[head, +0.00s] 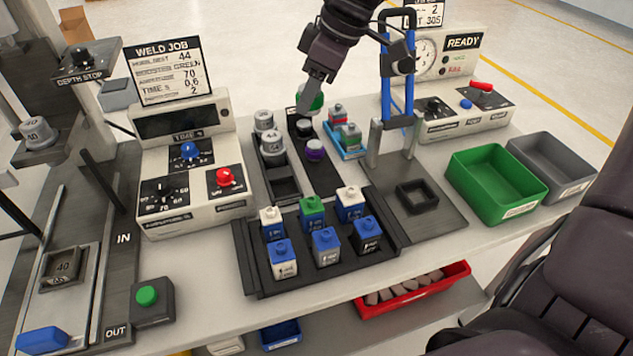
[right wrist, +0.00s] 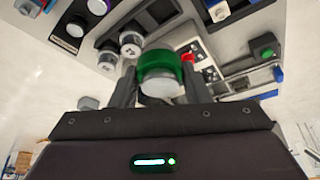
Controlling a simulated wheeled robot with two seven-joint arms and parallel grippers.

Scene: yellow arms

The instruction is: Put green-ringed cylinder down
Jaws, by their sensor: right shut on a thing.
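My right gripper (head: 310,96) is shut on the green-ringed cylinder (head: 317,103), just above the back of a narrow black rack (head: 325,184). In the right wrist view the cylinder's green ring (right wrist: 160,64) and pale end show between the two fingers of the right gripper (right wrist: 160,82). A black-ringed cylinder (head: 304,127) and a purple-ringed one (head: 315,150) stand in the rack in front of it. Whether the held cylinder touches the rack cannot be told. My left gripper is in neither view.
Grey numbered cylinders (head: 271,146) stand in a rack to the left. A blue tray (head: 350,153) with small jars and a blue-framed press (head: 386,125) are close on the right. A black tray (head: 390,244) of blocks lies in front.

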